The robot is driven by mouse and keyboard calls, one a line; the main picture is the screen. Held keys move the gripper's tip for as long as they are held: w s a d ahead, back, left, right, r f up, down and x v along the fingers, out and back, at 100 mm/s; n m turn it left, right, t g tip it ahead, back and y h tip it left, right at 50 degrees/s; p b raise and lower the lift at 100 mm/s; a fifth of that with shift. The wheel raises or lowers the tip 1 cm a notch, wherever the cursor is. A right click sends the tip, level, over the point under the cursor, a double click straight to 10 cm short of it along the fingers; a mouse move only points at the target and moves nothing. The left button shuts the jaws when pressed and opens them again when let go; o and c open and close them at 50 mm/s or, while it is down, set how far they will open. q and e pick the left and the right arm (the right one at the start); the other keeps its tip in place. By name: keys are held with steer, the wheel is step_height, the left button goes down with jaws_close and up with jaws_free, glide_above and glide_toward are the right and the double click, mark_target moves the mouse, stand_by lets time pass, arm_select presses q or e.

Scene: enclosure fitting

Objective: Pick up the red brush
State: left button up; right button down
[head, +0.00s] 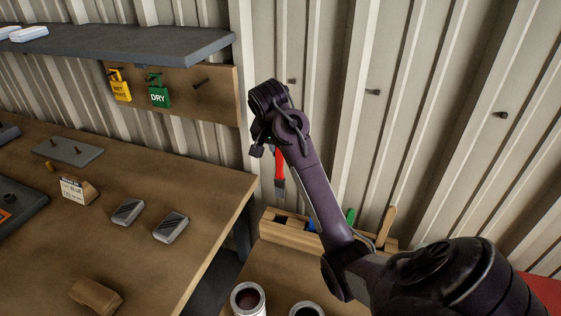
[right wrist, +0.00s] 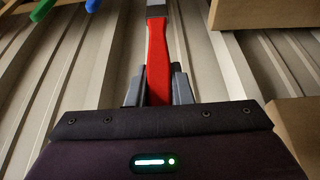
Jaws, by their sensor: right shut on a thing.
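The red brush (head: 279,167) hangs below my right gripper (head: 262,147) in the head view, its grey end pointing down above the wooden brush rack. In the right wrist view the red handle (right wrist: 158,55) runs between the two dark fingers of the right gripper (right wrist: 158,88), which is shut on it. The metal part of the brush (right wrist: 156,8) is at the top edge of that view, and the bristles are out of frame. My left gripper does not show in either view.
A wooden rack (head: 290,232) with green, blue and wooden handles stands below the brush. Two open cans (head: 247,299) sit in front of it. A workbench (head: 130,235) with blocks is at left, under a grey shelf (head: 130,48). Corrugated wall with pegs is behind.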

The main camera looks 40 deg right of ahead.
step_height(320, 180, up, 10)
steer(key=p, duration=0.7)
steer(key=shift+f+p, duration=0.2)
steer(key=shift+p, duration=0.2)
steer(key=shift+s, duration=0.1)
